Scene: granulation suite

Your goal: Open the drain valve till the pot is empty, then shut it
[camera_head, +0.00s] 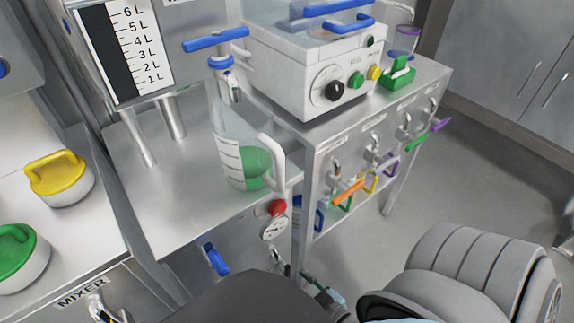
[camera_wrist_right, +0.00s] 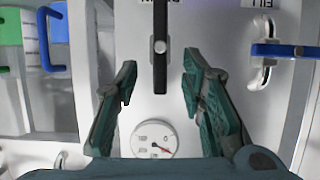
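A steel vessel with a level scale (camera_head: 127,45) marked from 1 L to 6 L stands at the upper left. A blue lever (camera_head: 215,40) lies sideways above its spout (camera_head: 231,88). A clear jug (camera_head: 230,150) holding something green (camera_head: 254,166) stands below. My right gripper (camera_wrist_right: 160,78) is open in the right wrist view, its fingers apart and nothing between the tips. A black lever (camera_wrist_right: 160,45) lies just beyond the tips, on a panel whose label is cut off. In the head view only part of this gripper (camera_head: 325,297) shows. My left gripper is not in view.
A round gauge (camera_wrist_right: 155,139) and a blue lever (camera_wrist_right: 285,50) are on the same panel. The red knob (camera_head: 277,208) is near the jug. A white control box (camera_head: 300,75) stands on the steel table (camera_head: 400,110), with several coloured handles hanging below.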

